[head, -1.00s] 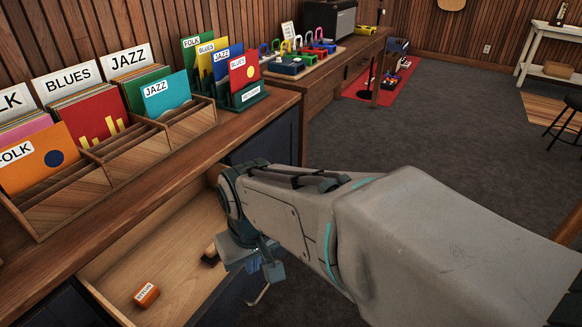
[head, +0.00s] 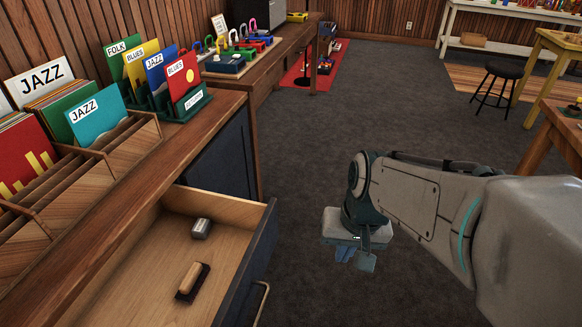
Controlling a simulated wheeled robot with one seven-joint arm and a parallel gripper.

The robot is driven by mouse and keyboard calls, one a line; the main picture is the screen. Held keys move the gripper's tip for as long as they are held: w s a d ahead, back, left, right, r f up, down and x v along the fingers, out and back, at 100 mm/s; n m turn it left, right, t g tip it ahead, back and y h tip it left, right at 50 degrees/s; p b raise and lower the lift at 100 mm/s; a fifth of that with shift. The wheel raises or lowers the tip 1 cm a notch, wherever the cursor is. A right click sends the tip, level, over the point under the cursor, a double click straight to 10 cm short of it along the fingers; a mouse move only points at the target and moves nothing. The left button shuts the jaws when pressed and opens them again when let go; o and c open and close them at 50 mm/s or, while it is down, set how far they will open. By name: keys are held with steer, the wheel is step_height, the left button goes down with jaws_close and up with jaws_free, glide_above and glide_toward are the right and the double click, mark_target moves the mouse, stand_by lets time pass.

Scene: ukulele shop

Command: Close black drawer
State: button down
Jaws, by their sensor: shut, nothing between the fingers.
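The black drawer (head: 262,250) is pulled well out of the wooden counter (head: 150,205). Its front is dark, with a brass-coloured handle (head: 262,302) low on the outer face, and its inside is bare wood. A small grey box (head: 202,228) and a wooden-backed brush or eraser (head: 192,281) lie in it. My gripper (head: 355,257) hangs over the carpet to the right of the drawer front, apart from it. It points down and is shut and empty.
Record bins (head: 120,150) with folk, blues and jazz sleeves stand on the counter. A black stool (head: 500,80) and a wooden table (head: 562,125) stand at the right. The dark carpet (head: 320,130) between is clear.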

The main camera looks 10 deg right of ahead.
steer(key=w+a+f+m+y+p, duration=0.25)
steer(key=w+m+y, duration=0.25)
steer(key=w+m, duration=0.4)
steer(key=m+t+y, duration=0.2)
steer(key=m, duration=0.9)
glide_toward(275, 220)
step_height(275, 220, down, 5)
steer(key=w+a, duration=0.1)
steer(key=a, duration=0.1)
steer(key=shift+w+a+r, duration=0.1)
steer(key=shift+w+a, duration=0.25)
steer(key=shift+a, duration=0.35)
steer(key=shift+a+m, duration=0.1)
steer(key=shift+m, duration=0.2)
